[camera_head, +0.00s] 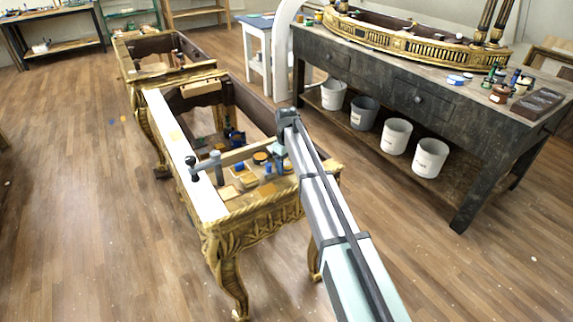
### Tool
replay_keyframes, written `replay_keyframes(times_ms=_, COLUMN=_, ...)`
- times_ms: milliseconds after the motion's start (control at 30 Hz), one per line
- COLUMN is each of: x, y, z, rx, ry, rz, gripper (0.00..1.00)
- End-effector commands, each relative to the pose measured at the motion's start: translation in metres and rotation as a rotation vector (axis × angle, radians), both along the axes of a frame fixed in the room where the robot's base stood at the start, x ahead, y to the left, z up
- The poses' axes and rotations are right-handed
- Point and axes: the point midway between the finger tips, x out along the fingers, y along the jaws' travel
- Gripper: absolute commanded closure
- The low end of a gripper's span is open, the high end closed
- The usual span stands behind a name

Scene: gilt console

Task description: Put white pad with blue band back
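My arm rises from the bottom right to the right side of the gilt console (207,196), which has an open top. The arm's far end, with my gripper (283,146), is over the console's right side. I cannot make out its fingers or whether it holds anything. A small white and blue item (456,80) lies on the dark workbench (385,75); it may be the white pad with the blue band, but it is too small to be sure. Several small blue, amber and dark items (262,158) sit inside the console's frame.
Several buckets (397,136) stand on the workbench's lower shelf. A long gilt piece (420,42) and small jars crowd its top. A second gilt frame (160,62) stands behind.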

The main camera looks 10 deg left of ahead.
Motion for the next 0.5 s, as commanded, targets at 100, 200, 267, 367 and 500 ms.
replay_keyframes(times_ms=100, x=0.0, y=0.0, z=0.0, rx=0.0, ry=0.0, rz=0.0, gripper=0.34)
replay_keyframes(times_ms=200, x=0.0, y=0.0, z=0.0, rx=0.0, ry=0.0, rz=0.0, gripper=0.34)
replay_keyframes(times_ms=267, x=0.0, y=0.0, z=0.0, rx=0.0, ry=0.0, rz=0.0, gripper=0.34)
replay_keyframes(times_ms=367, x=0.0, y=0.0, z=0.003, rx=0.0, ry=0.0, rz=0.0, gripper=0.34)
replay_keyframes(times_ms=500, x=0.0, y=0.0, z=0.016, rx=0.0, ry=-0.001, rz=0.0, gripper=0.34)
